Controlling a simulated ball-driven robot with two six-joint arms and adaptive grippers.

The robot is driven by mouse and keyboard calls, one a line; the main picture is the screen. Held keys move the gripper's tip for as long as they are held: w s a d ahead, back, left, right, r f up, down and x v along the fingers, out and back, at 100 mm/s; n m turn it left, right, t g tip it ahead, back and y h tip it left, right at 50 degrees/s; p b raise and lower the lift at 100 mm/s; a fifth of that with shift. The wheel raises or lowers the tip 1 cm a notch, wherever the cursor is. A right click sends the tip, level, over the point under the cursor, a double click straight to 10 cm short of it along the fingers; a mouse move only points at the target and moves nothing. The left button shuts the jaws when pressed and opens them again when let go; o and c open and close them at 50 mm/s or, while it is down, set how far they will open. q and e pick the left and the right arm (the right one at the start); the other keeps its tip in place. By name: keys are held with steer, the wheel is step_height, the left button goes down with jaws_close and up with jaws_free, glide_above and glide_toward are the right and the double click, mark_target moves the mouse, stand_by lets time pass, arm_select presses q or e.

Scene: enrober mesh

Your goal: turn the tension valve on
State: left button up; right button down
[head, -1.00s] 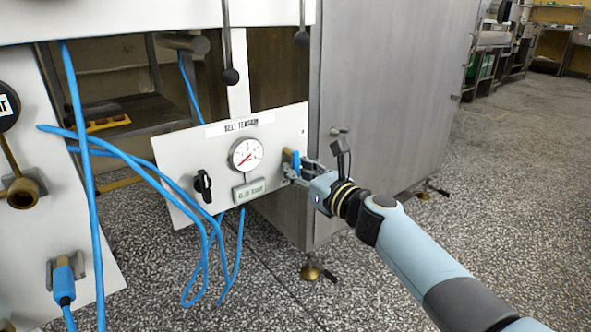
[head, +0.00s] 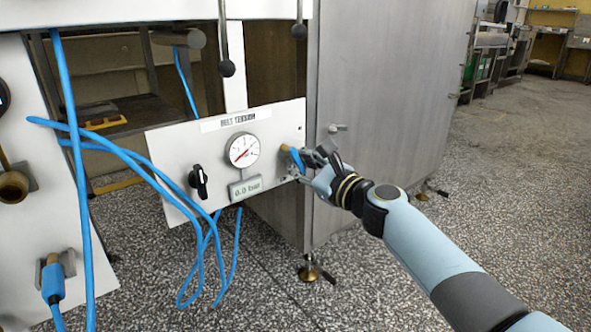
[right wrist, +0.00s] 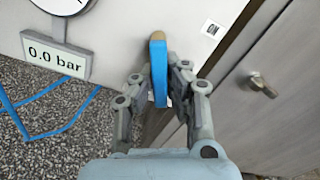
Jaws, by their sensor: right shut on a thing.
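The tension valve is a blue lever (head: 297,158) on a brass stub (head: 285,148), at the right end of the white panel marked BELT TENSION (head: 222,180). In the head view the lever slants down to the right from the stub. My right gripper (head: 303,163) is shut on the lever. In the right wrist view the lever (right wrist: 159,75) runs between the two fingers (right wrist: 160,88), its brass top near the panel. An ON label (right wrist: 212,28) is on the panel, right of the lever. My left gripper is out of view.
The round gauge (head: 241,150) has its needle at the lower left, and the display below (head: 246,187) reads 0.0 bar. A black knob (head: 199,180) is left of it. Blue hoses (head: 150,172) hang on the left. A steel cabinet (head: 385,110) stands close behind the gripper.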

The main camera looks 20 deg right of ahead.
mark_target(295, 144)
steer(key=n, duration=0.2)
steer(key=d+n+b, duration=0.1)
steer(key=n, duration=0.1)
steer(key=shift+w+r+n, duration=0.15)
steer(key=shift+r+n, duration=0.05)
steer(key=shift+n, duration=0.1)
steer(key=n, duration=0.1)
steer(key=r+n+b, duration=0.1)
steer(key=n, duration=0.3)
steer(key=shift+w+d+r, duration=0.1)
steer(key=shift+d+r, duration=0.05)
steer(key=shift+d, duration=0.1)
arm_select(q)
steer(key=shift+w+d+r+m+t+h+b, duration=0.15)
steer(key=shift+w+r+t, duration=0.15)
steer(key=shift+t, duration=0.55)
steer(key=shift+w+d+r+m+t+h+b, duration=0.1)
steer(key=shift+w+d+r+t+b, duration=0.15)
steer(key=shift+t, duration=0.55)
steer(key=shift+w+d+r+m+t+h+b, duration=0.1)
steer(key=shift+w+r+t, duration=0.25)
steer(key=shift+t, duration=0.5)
arm_select(e)
steer(key=shift+r+n, duration=0.25)
steer(key=shift+n, duration=0.6)
steer(key=shift+r+n, duration=0.2)
steer(key=shift+n, duration=0.65)
steer(key=c, duration=1.3)
jaws_free()
